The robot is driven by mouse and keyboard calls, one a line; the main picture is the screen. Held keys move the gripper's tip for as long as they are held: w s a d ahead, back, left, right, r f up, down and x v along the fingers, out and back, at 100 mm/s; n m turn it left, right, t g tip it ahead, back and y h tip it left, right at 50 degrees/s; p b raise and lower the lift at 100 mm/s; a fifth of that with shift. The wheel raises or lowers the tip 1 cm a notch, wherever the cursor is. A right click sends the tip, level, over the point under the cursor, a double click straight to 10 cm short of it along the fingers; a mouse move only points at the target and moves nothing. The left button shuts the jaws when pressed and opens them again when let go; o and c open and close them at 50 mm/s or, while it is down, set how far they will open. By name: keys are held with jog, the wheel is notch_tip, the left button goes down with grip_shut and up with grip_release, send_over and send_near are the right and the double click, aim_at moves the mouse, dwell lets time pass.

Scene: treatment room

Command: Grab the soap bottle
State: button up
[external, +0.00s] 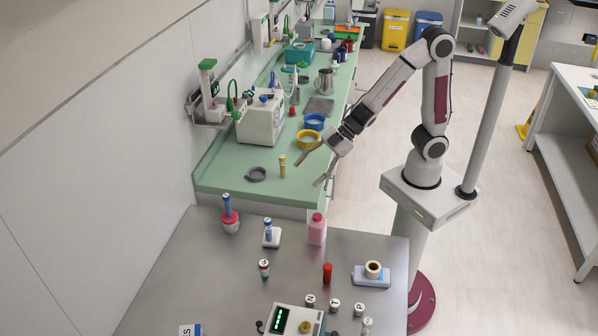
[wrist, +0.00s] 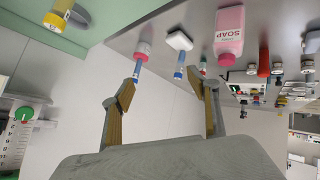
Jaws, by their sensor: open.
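The soap bottle (external: 317,230) is pink with a reddish cap and stands upright near the back edge of the steel table (external: 220,290). In the wrist view the soap bottle (wrist: 229,38) appears upside down at the upper right, with its SOAP label readable. My gripper (external: 311,168) is open and empty, above and behind the bottle, near the end of the green counter. In the wrist view my gripper (wrist: 165,88) shows two spread fingers with nothing between them. The bottle lies beyond the right finger, clear of it.
A blue-handled item in a pink base (external: 230,219) and a blue item on a white stand (external: 270,236) are left of the bottle. A red cylinder (external: 327,273) and a cup on a scale (external: 372,271) stand in front. The green counter (external: 230,181) holds a yellow-topped tube (external: 282,166).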

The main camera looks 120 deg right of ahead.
notch_tip(320, 180, down, 6)
jog(key=w+a+n+y, duration=0.2)
jog(key=y, duration=0.1)
jog(key=t+y, duration=0.1)
jog(key=y, duration=0.5)
send_near(314, 232)
jog(key=shift+s+d+r+n, duration=0.2)
jog(key=shift+d+n, duration=0.1)
jog(key=shift+d, duration=0.15)
jog(key=shift+x, duration=1.3)
jog(key=shift+f, duration=0.1)
jog(key=shift+a+x, duration=0.3)
jog(key=shift+x, duration=2.15)
